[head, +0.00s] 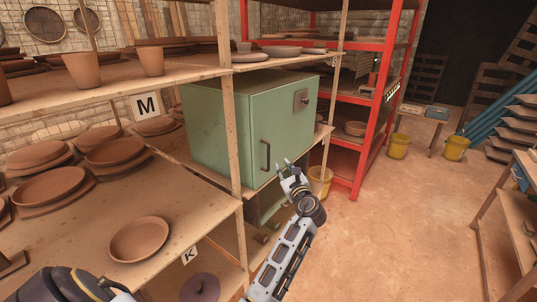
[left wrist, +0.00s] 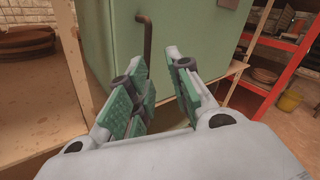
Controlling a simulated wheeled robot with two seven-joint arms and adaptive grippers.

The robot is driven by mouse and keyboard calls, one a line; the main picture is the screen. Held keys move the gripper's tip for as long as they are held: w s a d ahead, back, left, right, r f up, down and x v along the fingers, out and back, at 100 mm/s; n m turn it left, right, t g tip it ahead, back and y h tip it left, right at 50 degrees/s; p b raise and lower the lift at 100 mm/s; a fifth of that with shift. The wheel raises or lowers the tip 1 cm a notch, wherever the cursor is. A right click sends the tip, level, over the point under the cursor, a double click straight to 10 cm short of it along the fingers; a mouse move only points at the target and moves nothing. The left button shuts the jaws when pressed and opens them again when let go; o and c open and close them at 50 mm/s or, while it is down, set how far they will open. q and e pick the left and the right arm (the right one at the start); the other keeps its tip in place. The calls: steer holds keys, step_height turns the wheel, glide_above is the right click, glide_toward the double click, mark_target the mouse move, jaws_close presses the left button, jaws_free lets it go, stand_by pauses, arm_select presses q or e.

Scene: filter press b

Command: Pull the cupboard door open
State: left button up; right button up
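A green metal cupboard (head: 215,115) stands on a wooden shelf in the head view. Its door (head: 283,125) looks closed and carries a dark vertical bar handle (head: 266,156) low on its left side. My left gripper (head: 286,167) is in front of the door, just right of the handle's lower end. In the left wrist view the gripper (left wrist: 160,62) is open and empty, its fingers pointing at the door (left wrist: 190,30). The handle (left wrist: 148,38) is beyond the left fingertip, whose tip overlaps its lower end. I cannot tell whether they touch. My right gripper is not seen.
A wooden upright (head: 231,130) stands just left of the cupboard door. Shelves with clay bowls (head: 139,239) fill the left. A red rack (head: 376,100) and yellow buckets (head: 398,146) are at the right. The floor (head: 400,220) before the cupboard is clear.

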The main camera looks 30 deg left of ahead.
arm_select(q)
steer(key=m, duration=0.2)
steer(key=m+g, duration=0.1)
steer(key=m, duration=0.1)
glide_toward(269, 154)
steer(key=shift+y, duration=0.4)
steer(key=x, duration=0.4)
steer(key=shift+w+a+f, duration=0.1)
steer(key=shift+w+f, duration=0.05)
steer(key=shift+w, duration=0.1)
steer(key=x, duration=0.4)
steer(key=shift+w+a, duration=0.4)
steer(key=shift+a, duration=0.15)
steer(key=shift+w+a, duration=0.25)
steer(key=shift+a, duration=0.05)
jaws_close()
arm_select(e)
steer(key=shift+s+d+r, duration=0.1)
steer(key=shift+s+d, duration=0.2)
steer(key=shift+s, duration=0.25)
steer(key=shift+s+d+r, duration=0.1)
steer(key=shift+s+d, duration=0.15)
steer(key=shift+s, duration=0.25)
